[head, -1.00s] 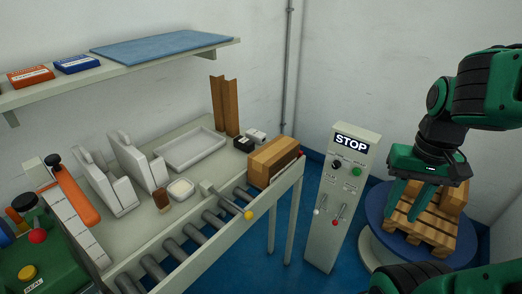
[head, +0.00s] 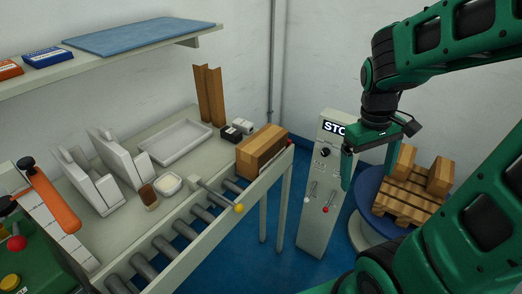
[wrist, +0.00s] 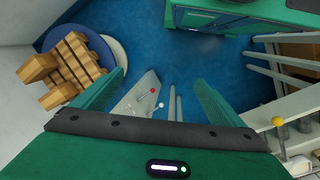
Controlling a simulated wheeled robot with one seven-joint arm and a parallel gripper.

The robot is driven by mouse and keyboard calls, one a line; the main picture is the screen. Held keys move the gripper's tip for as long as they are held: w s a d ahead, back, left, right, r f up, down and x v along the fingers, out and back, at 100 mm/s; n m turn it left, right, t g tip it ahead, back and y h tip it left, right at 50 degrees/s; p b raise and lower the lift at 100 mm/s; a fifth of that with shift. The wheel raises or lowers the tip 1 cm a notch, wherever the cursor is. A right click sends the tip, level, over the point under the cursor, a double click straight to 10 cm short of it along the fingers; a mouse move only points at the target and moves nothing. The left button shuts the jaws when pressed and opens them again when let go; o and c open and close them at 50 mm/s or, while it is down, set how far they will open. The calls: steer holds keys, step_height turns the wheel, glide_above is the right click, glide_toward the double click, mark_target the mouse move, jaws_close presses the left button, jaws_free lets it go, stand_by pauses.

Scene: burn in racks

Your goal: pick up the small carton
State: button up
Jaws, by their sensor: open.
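A brown carton (head: 262,150) lies on the far end of the roller conveyor in the head view. Two smaller-looking cartons, one at the back (head: 404,160) and one on the right (head: 439,176), stand on a wooden pallet; I cannot tell which carton the task means. The wrist view also shows two blocks on the pallet, one upper (wrist: 38,67) and one lower (wrist: 59,96). My gripper (head: 368,170) is open and empty, pointing down between the control post and the pallet. In the wrist view, nothing is between its fingers (wrist: 160,85) except the post and floor far below.
The control post (head: 318,190) with STOP sign and levers stands between conveyor (head: 205,235) and pallet (head: 400,205). The pallet rests on a round blue turntable (head: 368,200). A white tray (head: 174,143) and small items occupy the bench. Blue floor (head: 235,270) is clear.

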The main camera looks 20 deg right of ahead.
steer(key=w+a+f+n+h, duration=0.1)
steer(key=w+f+n+h, duration=0.1)
steer(key=w+n, duration=0.25)
steer(key=w+a+f+n+h, duration=0.1)
steer(key=w+a+f+n, duration=0.15)
steer(key=w, duration=0.25)
steer(key=n+t+h, duration=0.6)
steer(key=n+t, duration=0.3)
steer(key=n, duration=0.9)
glide_toward(262, 139)
steer(key=shift+w+f, duration=0.1)
steer(key=shift+f, duration=0.1)
steer(key=shift+w+h, duration=0.15)
steer(key=shift+h, duration=0.15)
steer(key=shift+x, duration=5.25)
steer(key=shift+a+f, duration=0.1)
steer(key=shift+f, duration=0.05)
steer(key=c, duration=1.9)
steer(key=shift+c, duration=1.3)
